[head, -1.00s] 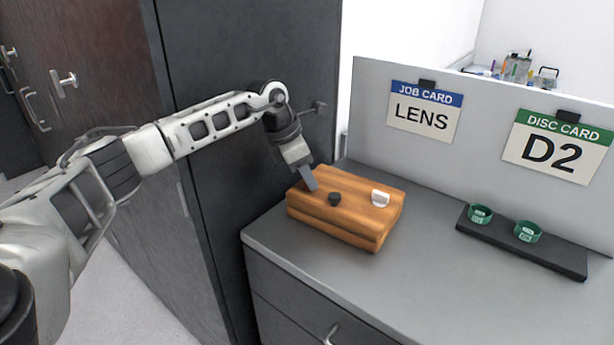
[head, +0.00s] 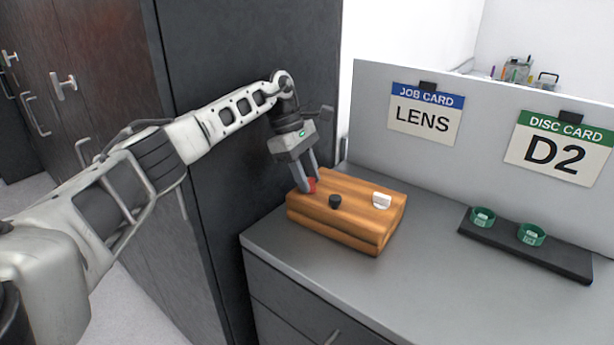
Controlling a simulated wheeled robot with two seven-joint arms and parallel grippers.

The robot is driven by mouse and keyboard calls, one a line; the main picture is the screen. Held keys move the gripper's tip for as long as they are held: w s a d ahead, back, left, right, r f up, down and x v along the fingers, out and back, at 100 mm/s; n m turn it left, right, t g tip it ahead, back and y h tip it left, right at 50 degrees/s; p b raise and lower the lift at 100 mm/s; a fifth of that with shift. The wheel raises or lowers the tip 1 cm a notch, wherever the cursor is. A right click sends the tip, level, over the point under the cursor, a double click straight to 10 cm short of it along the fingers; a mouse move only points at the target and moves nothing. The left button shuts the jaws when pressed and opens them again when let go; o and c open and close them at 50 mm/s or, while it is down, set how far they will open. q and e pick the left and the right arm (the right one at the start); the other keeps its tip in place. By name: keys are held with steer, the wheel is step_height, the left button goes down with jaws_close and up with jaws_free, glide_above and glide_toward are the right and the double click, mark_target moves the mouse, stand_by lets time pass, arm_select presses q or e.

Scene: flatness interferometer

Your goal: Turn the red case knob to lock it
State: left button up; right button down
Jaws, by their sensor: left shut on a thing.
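The wooden case (head: 345,228) sits on the grey counter with three knobs on its top. The red knob (head: 311,184) is at the case's left end, partly hidden by my fingers. The black knob (head: 335,202) is in the middle and the white knob (head: 382,201) is at the right. My left gripper (head: 309,187) comes down from above with its two fingers on either side of the red knob, shut on it. My right gripper is not in view.
A dark tray (head: 560,262) with two green rings (head: 531,235) lies to the right on the counter (head: 430,280). A grey panel with a LENS job card (head: 424,118) and a D2 disc card (head: 556,152) stands behind. A dark cabinet (head: 255,60) rises close behind my left arm.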

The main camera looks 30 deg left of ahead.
arm_select(q)
steer(key=shift+r+m, duration=0.1)
steer(key=shift+m, duration=0.2)
steer(key=o, duration=1)
